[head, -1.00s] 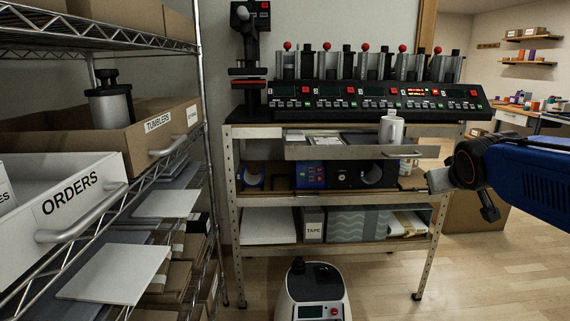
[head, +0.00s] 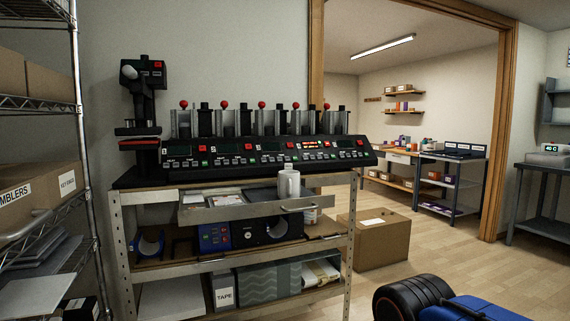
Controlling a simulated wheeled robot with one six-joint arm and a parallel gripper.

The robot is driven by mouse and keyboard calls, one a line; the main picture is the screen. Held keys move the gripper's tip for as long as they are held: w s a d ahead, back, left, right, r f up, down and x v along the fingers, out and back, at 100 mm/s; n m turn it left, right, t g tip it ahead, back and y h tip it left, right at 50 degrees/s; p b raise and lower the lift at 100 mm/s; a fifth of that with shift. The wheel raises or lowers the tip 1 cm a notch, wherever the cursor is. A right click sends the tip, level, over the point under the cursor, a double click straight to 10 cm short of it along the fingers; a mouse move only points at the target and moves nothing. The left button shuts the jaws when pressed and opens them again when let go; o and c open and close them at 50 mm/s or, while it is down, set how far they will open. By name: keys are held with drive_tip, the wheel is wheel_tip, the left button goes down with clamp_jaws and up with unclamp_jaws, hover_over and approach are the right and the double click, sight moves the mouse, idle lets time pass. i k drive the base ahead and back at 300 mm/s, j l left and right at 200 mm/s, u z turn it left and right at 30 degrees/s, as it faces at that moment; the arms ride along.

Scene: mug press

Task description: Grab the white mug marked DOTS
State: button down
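Part of my blue and black arm shows at the bottom right, well to the right of the mug and nearer to me. My gripper is outside the picture.
The mug presses (head: 262,150) line the bench top behind the mug. A wire rack with boxes (head: 41,205) is at the left. A cardboard box (head: 374,240) sits on the floor right of the bench. Open wooden floor (head: 452,245) lies farther right, toward a doorway.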

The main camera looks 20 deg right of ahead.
sight(289, 179)
drive_tip(key=i+l, duration=0.2)
drive_tip(key=l, duration=0.2)
drive_tip(key=i+l, duration=0.15)
drive_tip(key=l, duration=0.25)
drive_tip(key=i+l, duration=0.2)
drive_tip(key=l, duration=0.2)
drive_tip(key=i+l, duration=0.2)
drive_tip(key=l, duration=0.2)
drive_tip(key=j+u, duration=0.05)
